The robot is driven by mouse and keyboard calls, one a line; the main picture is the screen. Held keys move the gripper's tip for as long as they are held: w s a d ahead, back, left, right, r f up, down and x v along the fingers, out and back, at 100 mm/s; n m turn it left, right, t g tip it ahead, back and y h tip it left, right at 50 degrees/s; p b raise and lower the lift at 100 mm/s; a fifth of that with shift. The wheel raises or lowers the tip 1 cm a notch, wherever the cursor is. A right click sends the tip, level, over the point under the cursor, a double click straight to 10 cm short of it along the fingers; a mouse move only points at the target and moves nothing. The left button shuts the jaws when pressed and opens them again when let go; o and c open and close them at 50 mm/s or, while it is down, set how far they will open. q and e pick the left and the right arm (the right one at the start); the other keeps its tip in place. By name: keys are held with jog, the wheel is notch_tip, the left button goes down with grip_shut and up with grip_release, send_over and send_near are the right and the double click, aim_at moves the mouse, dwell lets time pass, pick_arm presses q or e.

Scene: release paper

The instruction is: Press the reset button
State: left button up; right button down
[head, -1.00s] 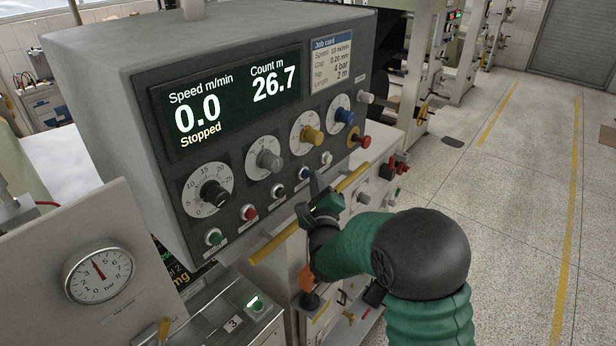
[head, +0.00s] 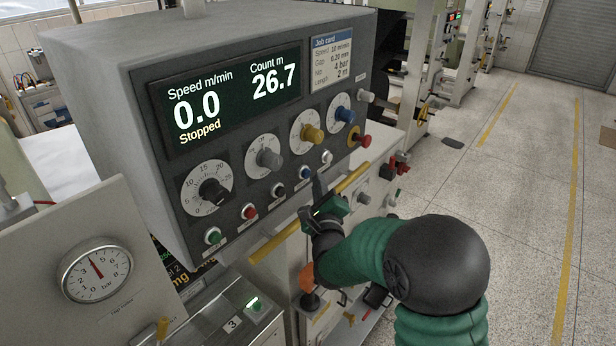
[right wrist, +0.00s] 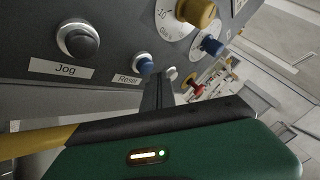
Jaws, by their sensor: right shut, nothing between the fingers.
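The reset button (head: 305,173) is a small blue push button in the lower row of the grey console. In the right wrist view the blue button (right wrist: 146,66) sits above a label reading "Reset". My right gripper (head: 318,182) is shut and empty, with its dark fingers pointing up at the panel just right of the blue button. In the right wrist view the fingertips (right wrist: 160,76) are beside the button's right side. I cannot tell whether they touch the panel. My left gripper is not in view.
The black Jog button (right wrist: 78,41) is left of Reset and a white button (head: 327,157) is right of it. A yellow bar (head: 275,241) runs below the console, close to my right gripper. The display (head: 226,102) reads 0.0, Stopped, and count 26.7. Open floor lies right.

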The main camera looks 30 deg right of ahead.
jog(key=s, duration=0.1)
jog(key=s+d+b, duration=0.1)
jog(key=s, duration=0.1)
jog(key=s+d, duration=0.1)
jog(key=shift+s+b, duration=0.3)
jog(key=shift+b, duration=0.1)
dwell(0.4)
dwell(0.3)
